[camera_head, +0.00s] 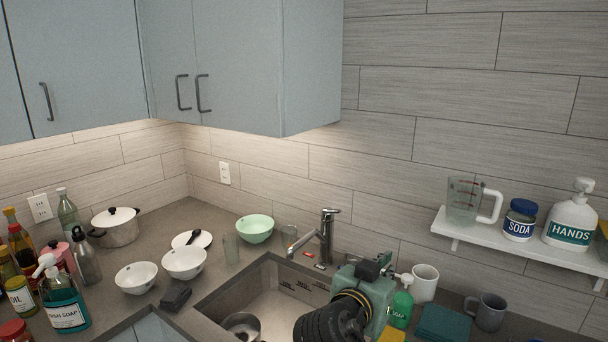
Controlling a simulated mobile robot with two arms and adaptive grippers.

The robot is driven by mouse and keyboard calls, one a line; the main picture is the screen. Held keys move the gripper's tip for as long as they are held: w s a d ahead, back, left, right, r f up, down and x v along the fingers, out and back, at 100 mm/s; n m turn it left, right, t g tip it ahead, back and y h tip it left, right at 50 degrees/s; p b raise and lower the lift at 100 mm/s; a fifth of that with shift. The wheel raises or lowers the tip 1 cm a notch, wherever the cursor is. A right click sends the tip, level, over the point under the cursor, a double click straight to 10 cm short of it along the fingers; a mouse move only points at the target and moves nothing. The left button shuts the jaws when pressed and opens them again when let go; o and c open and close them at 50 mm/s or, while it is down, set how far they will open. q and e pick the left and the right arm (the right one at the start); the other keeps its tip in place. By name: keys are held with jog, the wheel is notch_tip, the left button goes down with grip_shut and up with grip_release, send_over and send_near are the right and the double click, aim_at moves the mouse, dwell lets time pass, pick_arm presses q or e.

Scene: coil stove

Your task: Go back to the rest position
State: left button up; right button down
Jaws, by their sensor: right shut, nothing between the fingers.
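My right arm comes in from the bottom edge, over the right side of the sink (215,297). Its ribbed black section and green-grey body are in front, and the dark right gripper (372,269) is at its far end. The right gripper is shut and holds nothing. It is in front of the tiled wall, just right of the faucet (326,236) in the picture and left of the white mug (424,283). My left gripper is not in view.
A green soap bottle (401,306), a grey mug (490,312) and a folded teal cloth (443,322) crowd the arm's right. A wall shelf (465,236) holds a measuring jug (466,202) and bottles. Bowls, a pot (115,230) and bottles fill the left counter.

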jog(key=s+d+f+n+g+y, duration=0.2)
jog(key=s+f, duration=0.3)
jog(key=f, duration=0.5)
jog(key=s+d+f+n+g+y, duration=0.1)
jog(key=s+f+n+g+y, duration=0.1)
jog(key=s+f, duration=0.6)
jog(key=s+d+f+n+g+y, duration=0.1)
jog(key=s+f+n+g+y, duration=0.15)
jog(key=s+f, duration=0.55)
jog(key=s+d+f+n+g+y, duration=0.1)
jog(key=s+f+n+g+y, duration=0.2)
jog(key=s, duration=1)
notch_tip(320, 180, down, 35)
jog(key=s+b, duration=0.3)
jog(key=b, duration=0.4)
pick_arm(q)
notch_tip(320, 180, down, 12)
jog(key=b, duration=0.5)
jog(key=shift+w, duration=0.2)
pick_arm(e)
jog(key=s+d+f+g, duration=0.1)
jog(key=s+f, duration=0.7)
jog(key=f, duration=0.2)
jog(key=s+d+f+g+h, duration=0.1)
jog(key=s+f, duration=0.7)
jog(key=f, duration=0.2)
jog(key=shift+d+f, duration=0.2)
jog(key=shift+f, duration=0.15)
